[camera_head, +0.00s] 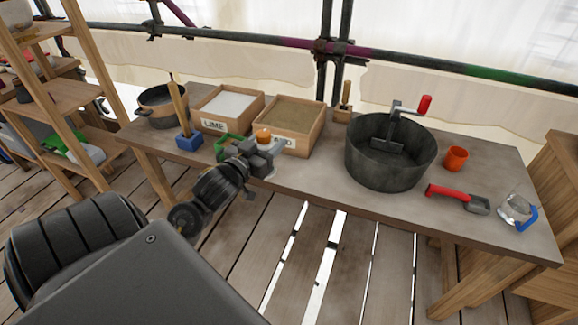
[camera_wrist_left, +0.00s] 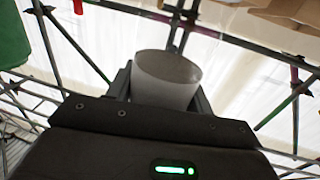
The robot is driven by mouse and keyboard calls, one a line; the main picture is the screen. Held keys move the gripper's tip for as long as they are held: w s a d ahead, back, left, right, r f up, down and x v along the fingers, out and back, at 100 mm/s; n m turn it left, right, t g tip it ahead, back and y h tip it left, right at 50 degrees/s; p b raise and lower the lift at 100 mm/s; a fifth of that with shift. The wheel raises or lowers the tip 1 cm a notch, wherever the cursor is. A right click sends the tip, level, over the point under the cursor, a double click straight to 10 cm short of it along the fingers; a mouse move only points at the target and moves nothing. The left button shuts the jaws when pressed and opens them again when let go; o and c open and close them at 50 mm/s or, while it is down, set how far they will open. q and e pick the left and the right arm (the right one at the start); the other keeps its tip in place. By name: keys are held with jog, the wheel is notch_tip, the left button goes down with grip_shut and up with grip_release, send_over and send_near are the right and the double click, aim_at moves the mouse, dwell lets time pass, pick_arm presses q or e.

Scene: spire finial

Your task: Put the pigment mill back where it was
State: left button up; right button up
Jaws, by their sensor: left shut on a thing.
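My left gripper (camera_head: 266,154) is shut on a pale cylinder (camera_wrist_left: 165,92), which I take to be the pigment mill. In the left wrist view its whitish side and grey flat end show between the fingers, with open scaffold and sheeting behind. In the head view an orange rounded top (camera_head: 263,136) shows just above the fingers and seems to belong to it; the gripper hides most of its body. It is by the table's front edge, in front of the sand-filled box. Whether it touches the table cannot be told. My right gripper is not in view.
A green thing (camera_head: 230,143) lies beside my gripper. Bare tabletop shows left of the tub.

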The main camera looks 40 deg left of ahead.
pick_arm(q)
jog(key=shift+s+a+f, duration=0.1)
jog(key=shift+s+a, duration=0.05)
jog(key=shift+a, duration=0.3)
jog(key=shift+y, duration=0.3)
jog(key=shift+w+a+f, duration=0.1)
jog(key=shift+w+a, duration=0.05)
jog(key=shift+w, duration=0.2)
jog(key=w+a+f, duration=0.2)
jog(key=w+f, duration=0.7)
jog(key=w, duration=0.3)
jog(key=shift+w+b, duration=0.3)
jog(key=shift+w, duration=0.1)
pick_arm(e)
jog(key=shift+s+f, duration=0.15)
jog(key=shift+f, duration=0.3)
pick_arm(q)
jog(key=shift+w+a+f, duration=0.1)
jog(key=shift+w+f, duration=0.1)
jog(key=shift+f, duration=1.7)
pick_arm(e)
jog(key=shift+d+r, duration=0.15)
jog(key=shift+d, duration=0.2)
pick_arm(q)
jog(key=shift+f, duration=0.1)
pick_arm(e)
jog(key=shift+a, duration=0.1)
